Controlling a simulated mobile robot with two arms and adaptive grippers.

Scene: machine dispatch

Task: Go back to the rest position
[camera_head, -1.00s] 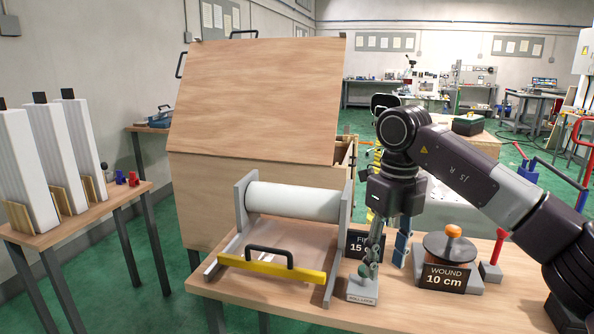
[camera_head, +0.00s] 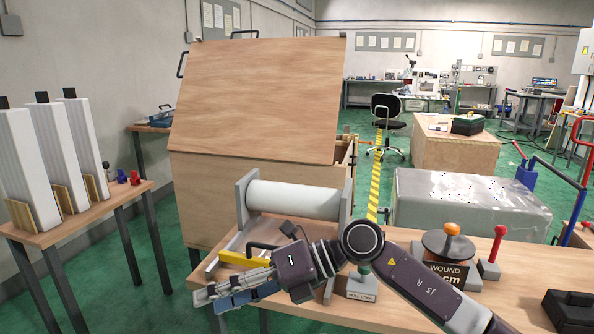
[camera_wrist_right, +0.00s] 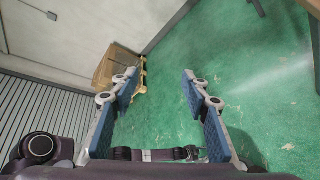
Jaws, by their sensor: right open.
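My right gripper (camera_head: 222,297) reaches across the front of the workbench (camera_head: 400,318) in the head view, its fingers pointing left past the bench's front left corner. It is open and empty. In the right wrist view its two blue-padded fingers (camera_wrist_right: 160,92) stand wide apart over green floor. My right forearm hides part of the roller stand's yellow bar and some small bench items. My left gripper does not show.
The roller stand (camera_head: 294,200) with its white roll is just behind my right gripper. A wound-coil holder (camera_head: 447,245) and a red-knobbed block (camera_head: 490,268) stand to the right. A large wooden box (camera_head: 250,110) is behind. A table with white stacks (camera_head: 65,160) is left.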

